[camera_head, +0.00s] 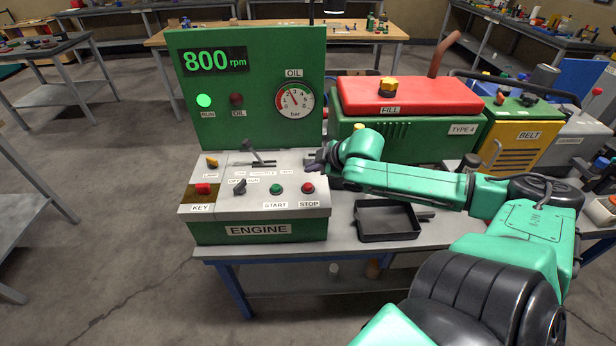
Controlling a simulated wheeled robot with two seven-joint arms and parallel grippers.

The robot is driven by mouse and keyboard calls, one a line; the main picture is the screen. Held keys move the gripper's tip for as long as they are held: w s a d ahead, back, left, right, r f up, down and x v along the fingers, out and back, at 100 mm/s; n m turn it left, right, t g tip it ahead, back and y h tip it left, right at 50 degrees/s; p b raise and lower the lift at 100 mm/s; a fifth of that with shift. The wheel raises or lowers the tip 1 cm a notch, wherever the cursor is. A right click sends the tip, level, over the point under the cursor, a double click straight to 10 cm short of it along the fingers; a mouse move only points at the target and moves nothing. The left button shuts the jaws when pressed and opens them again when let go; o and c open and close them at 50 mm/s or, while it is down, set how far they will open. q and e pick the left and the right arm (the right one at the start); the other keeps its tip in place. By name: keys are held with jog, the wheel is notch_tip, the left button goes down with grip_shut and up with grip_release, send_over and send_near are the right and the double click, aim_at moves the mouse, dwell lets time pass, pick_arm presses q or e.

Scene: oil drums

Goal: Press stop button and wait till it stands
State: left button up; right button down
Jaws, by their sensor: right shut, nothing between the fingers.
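The red stop button (307,188) is on the grey sloped top of the engine control box (258,229), above its STOP label. The green start button (276,189) is to its left. My right gripper (312,168) is shut and empty, just above and behind the stop button; I cannot tell whether it touches the panel. The green upright panel (250,120) reads 800 rpm on its display (212,60). The green RUN lamp (204,101) is lit and the OIL lamp (236,99) is dark. The oil gauge (293,101) needle points up and left. My left gripper is not in view.
A black tray (387,221) lies on the bench right of the box, under my right arm. A green engine with a red top (405,96) stands behind, beside a yellow BELT unit (516,140). Open floor (130,220) lies to the left.

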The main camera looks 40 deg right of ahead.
aim_at(312, 188)
notch_tip(312, 188, down, 3)
jog(key=shift+f+b, duration=0.2)
jog(key=shift+b, duration=0.65)
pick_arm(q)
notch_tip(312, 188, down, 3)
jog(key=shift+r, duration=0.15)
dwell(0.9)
pick_arm(e)
jog(key=shift+f, duration=0.4)
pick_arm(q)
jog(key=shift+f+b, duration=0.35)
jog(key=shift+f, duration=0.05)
pick_arm(e)
jog(key=shift+f, duration=0.6)
dwell(0.9)
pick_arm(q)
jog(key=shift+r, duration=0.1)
pick_arm(e)
jog(key=shift+r, duration=0.1)
pick_arm(q)
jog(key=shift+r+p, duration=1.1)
jog(key=shift+p, duration=0.1)
pick_arm(e)
jog(key=shift+r, duration=0.9)
